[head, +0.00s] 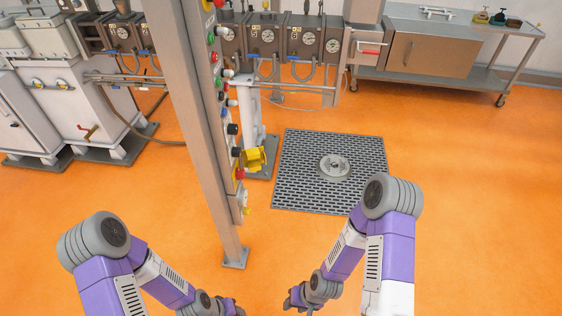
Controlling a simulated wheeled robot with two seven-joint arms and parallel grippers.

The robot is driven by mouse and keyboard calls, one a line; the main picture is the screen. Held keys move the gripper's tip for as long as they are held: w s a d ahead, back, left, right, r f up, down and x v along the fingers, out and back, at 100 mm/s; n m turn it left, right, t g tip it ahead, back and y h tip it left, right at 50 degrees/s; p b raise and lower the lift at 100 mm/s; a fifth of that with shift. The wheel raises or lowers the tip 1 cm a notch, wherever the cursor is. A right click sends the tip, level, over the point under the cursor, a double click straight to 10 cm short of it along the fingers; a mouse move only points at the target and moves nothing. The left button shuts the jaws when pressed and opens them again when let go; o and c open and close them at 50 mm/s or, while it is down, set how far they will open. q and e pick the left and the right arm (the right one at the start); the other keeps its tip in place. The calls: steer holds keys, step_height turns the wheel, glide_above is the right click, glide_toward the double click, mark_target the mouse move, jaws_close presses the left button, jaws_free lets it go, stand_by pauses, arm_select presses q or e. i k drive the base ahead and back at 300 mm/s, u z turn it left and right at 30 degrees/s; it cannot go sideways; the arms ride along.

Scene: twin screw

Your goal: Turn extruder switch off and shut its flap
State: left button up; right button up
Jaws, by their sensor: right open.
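The narrow control panel (225,110) on the grey post carries a column of coloured buttons and knobs and is seen nearly edge-on. A yellow flap (255,158) sticks out from the panel's lower part and looks open. I cannot make out the extruder switch or its position. My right gripper (291,301) is open and low at the bottom of the view, apart from the panel and well below the flap. My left gripper (236,310) is at the bottom edge, mostly cut off, and its jaws cannot be read.
The grey post (188,110) stands on the orange floor left of centre. A floor grate (300,180) with a round drain lies to its right. Extruder machinery with gauges (290,38) runs behind, and a steel table (427,55) stands at the back right. Floor around the grippers is clear.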

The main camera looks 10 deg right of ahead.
mark_target(240, 173)
steer(key=u, duration=0.05)
steer(key=i, duration=1.1)
steer(key=u, duration=0.5)
